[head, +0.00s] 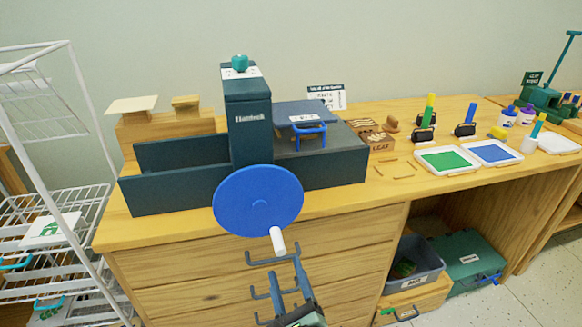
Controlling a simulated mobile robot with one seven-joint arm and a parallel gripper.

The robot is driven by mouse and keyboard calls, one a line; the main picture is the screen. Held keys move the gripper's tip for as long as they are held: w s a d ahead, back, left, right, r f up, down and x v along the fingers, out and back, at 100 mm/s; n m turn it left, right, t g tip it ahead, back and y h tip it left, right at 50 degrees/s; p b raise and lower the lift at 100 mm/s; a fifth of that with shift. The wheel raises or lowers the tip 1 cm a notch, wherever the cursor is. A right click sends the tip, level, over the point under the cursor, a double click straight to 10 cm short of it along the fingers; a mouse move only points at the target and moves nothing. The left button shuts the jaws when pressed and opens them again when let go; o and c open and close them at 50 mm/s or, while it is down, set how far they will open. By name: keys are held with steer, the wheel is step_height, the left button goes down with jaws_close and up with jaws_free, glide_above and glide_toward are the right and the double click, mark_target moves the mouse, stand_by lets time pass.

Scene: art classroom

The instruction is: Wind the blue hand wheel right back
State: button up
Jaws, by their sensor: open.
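The blue hand wheel (250,203) is a round disc on the front of a dark press-like machine (250,135) on the wooden bench. Its white crank handle (277,241) sticks out toward me at the wheel's lower right. My gripper (284,264) is at the bottom middle, pointing up, with its two blue-grey fingers apart and nothing between them. It is just below the white handle in the picture; I cannot tell the gap in depth. A dark flat plate with a blue handle (309,130) sits on the machine's right side.
Drawer handles (262,290) stick out behind my gripper. A white wire rack (50,230) stands left. Paint trays (447,160), rollers and bottles lie on the bench to the right. A grey bin (414,280) and green case (470,258) sit under the bench.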

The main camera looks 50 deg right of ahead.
steer(key=shift+v, duration=1.9)
steer(key=w+a+r+n+t+y, duration=0.35)
steer(key=a+r+n, duration=0.35)
steer(key=r, duration=0.4)
steer(key=w+a+r+n+t+y, duration=0.2)
steer(key=w+a+r+n, duration=0.2)
steer(key=a+r+n, duration=0.5)
steer(key=w+a+r+n+t+y, duration=0.35)
steer(key=r+n, duration=0.25)
steer(key=r, duration=0.7)
steer(key=s+a+r+n+t, duration=0.1)
steer(key=s+a+r+n, duration=0.3)
steer(key=r, duration=0.3)
steer(key=s+a+r+n+t+y, duration=0.1)
steer(key=s+a+r+n, duration=0.2)
steer(key=r+n, duration=0.35)
steer(key=s+a+r+n+t, duration=0.2)
steer(key=s+a+r+n, duration=0.15)
steer(key=r, duration=0.45)
step_height(320, 180, up, 20)
steer(key=p, duration=2.1)
steer(key=shift+w+d+g, duration=0.2)
steer(key=shift+d+g, duration=0.1)
steer(key=shift+d, duration=0.1)
